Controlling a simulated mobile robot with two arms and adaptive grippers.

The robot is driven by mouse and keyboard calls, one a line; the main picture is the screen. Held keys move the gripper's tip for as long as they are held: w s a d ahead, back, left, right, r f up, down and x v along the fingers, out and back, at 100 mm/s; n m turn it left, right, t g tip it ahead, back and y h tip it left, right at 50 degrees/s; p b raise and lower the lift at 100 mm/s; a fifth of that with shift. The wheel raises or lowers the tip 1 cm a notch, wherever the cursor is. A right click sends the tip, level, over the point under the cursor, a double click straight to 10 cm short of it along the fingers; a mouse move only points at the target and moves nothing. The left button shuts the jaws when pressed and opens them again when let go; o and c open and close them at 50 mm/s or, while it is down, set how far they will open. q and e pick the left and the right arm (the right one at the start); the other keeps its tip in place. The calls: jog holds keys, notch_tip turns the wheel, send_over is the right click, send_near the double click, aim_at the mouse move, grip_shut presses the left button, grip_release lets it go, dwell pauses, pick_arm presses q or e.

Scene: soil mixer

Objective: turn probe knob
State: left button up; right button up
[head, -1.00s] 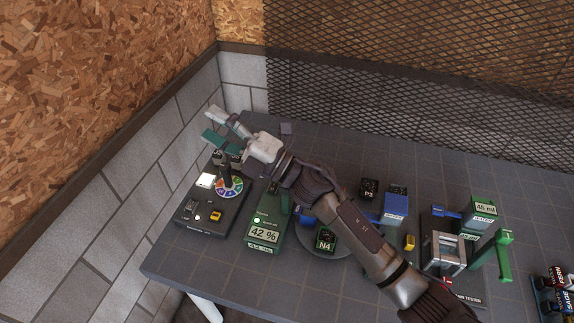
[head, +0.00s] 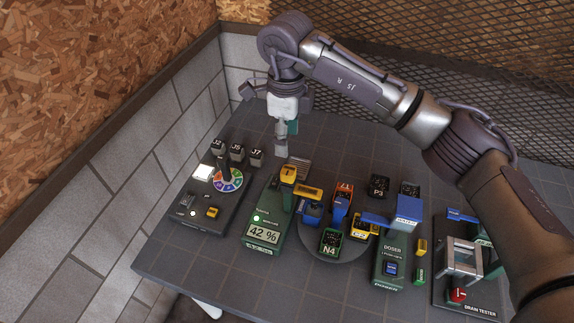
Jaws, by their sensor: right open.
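The green moisture probe unit (head: 265,229) stands on the table left of the middle, with a lit display reading 42 %. A yellow knob-like part (head: 288,174) and a yellow arm (head: 308,191) sit at its back top; I cannot tell for sure which part is the probe knob. My right gripper (head: 286,139) points down above and just behind the yellow part. It is open, seen edge-on, and holds nothing visible; a small gap seems to separate it from the yellow part. My left gripper is not in view.
A dark unit with a color wheel (head: 229,179) stands at left. A round turntable (head: 311,250) carries several labeled pots, including N4 (head: 329,242). The green doser (head: 390,266) and drain tester (head: 465,263) stand at right. A block wall and mesh bound the back.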

aim_at(287, 170)
notch_tip(287, 170, down, 10)
jog(key=p, duration=0.2)
jog(key=shift+r+p, duration=0.15)
jog(key=shift+p, duration=0.2)
jog(key=shift+w+f, duration=0.1)
jog(key=shift+f, duration=0.6)
jog(key=c, duration=1.2)
jog(key=shift+o, duration=0.2)
